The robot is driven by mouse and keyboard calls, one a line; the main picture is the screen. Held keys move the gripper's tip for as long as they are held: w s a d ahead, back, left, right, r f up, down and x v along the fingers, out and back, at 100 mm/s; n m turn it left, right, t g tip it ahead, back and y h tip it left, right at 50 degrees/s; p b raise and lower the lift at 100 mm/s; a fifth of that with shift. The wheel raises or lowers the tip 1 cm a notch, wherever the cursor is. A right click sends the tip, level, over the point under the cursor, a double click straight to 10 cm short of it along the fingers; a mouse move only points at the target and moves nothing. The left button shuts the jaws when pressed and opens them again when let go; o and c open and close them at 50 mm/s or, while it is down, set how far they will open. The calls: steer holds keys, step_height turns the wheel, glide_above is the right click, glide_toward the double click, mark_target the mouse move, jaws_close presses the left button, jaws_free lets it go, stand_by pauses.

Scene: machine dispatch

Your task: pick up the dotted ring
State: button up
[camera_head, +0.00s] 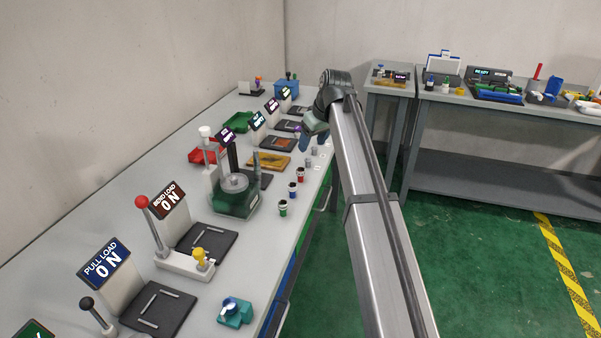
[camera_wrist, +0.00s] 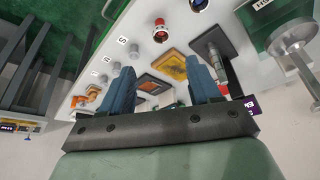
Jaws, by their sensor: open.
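My gripper (camera_wrist: 158,64) is open, its two blue fingers spread apart with nothing between them in the wrist view. In the head view my gripper (camera_head: 304,138) hangs over the far part of the bench's right edge. I cannot pick out a dotted ring for certain; dots are too small to see. Small ring-like pieces stand in a row along that edge: a green one (camera_head: 283,208), a blue one (camera_head: 292,190), a red one (camera_head: 300,175) and grey ones (camera_head: 308,163). The red piece also shows beyond the fingertips in the wrist view (camera_wrist: 160,32).
A teal block (camera_head: 235,312) sits at the near edge. Another table (camera_head: 485,103) stands at the back right.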

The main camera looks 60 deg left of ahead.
glide_above(303, 172)
steer(key=d, duration=0.2)
step_height(303, 172, down, 6)
steer(key=shift+w+x, duration=0.2)
steer(key=shift+x, duration=2.85)
steer(key=shift+d, duration=0.15)
steer(key=shift+c, duration=0.3)
steer(key=shift+w, duration=0.1)
steer(key=c, duration=1.1)
